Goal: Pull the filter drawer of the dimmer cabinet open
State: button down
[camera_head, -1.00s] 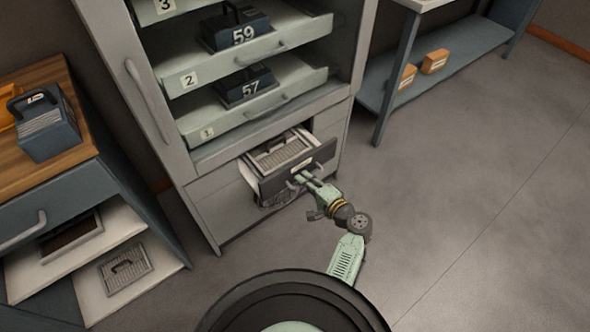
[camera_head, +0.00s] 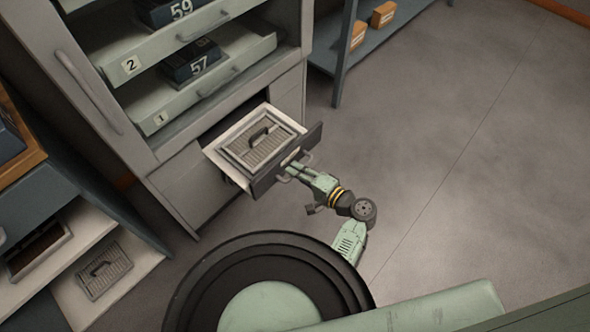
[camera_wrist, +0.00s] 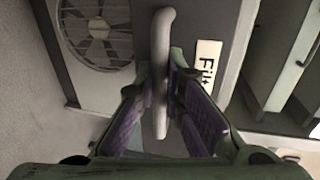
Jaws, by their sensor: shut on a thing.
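The filter drawer (camera_head: 219,161) of the dimmer cabinet (camera_head: 187,190) stands well out from the cabinet's lower part. A grey filter with a dark handle (camera_head: 262,141) lies inside it. My gripper (camera_head: 294,172) is at the drawer's dark front, shut on the drawer handle (camera_head: 307,160). In the wrist view the grey bar handle (camera_wrist: 161,70) runs between the two purple-padded fingers of my gripper (camera_wrist: 161,105).
Pull-out shelves with numbered dimmer packs (camera_head: 192,62) are above the drawer. At left stands a bench with another filter (camera_head: 104,272) on a low shelf. A shelf with orange boxes (camera_head: 382,15) is at the back. The floor (camera_head: 440,150) at right is clear.

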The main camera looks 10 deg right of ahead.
jog(key=c, duration=1.9)
grip_release()
jog(key=shift+c, duration=0.2)
jog(key=shift+s, duration=0.1)
jog(key=v, duration=1.2)
